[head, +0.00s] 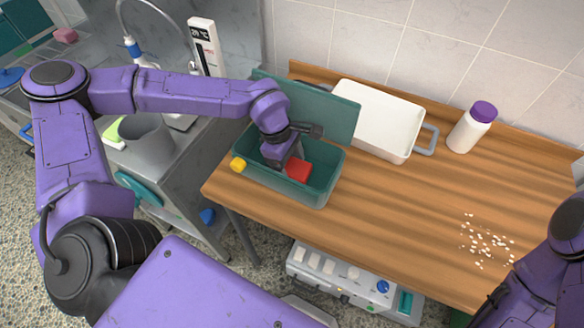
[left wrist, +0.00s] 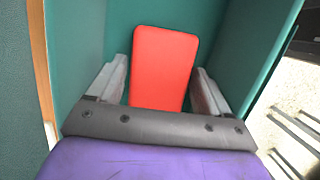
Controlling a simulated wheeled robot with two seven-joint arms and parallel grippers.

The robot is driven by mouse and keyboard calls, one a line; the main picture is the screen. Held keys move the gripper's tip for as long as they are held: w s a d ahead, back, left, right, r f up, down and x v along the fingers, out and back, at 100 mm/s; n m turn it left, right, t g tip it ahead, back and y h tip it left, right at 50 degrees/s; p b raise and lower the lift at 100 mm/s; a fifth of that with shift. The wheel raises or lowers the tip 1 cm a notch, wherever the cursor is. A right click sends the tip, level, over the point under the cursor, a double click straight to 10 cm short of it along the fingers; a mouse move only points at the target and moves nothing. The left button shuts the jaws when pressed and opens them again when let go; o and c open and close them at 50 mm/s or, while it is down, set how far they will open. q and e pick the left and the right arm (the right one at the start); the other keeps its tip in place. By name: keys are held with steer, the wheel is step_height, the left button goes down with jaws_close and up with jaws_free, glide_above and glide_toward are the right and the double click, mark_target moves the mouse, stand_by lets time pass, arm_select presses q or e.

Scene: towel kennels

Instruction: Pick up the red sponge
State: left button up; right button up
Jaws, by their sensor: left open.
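The red sponge (head: 298,170) lies inside the green bin (head: 318,190) on the wooden table. In the left wrist view the red sponge (left wrist: 163,65) stands out against the green bin wall (left wrist: 92,75), between the two fingers of my left gripper (left wrist: 160,90). The fingers are apart, with a gap to the sponge on each side. In the head view my left gripper (head: 282,160) reaches down into the bin, and its fingertips are mostly hidden. At the lower right, part of my right arm shows, but its fingers cannot be made out.
The bin's green lid (head: 325,112) stands raised behind it. A white tray (head: 375,118) and a white bottle with a purple cap (head: 472,127) stand farther back. Pale crumbs (head: 487,243) lie at the right. The middle of the table (head: 400,200) is clear.

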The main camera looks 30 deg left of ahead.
mark_target(291, 166)
arm_select(q)
steer(key=c, duration=0.7)
steer(key=shift+r+b, duration=0.15)
steer(key=shift+b, duration=0.25)
step_height(291, 166, up, 18)
steer(key=shift+b, duration=0.45)
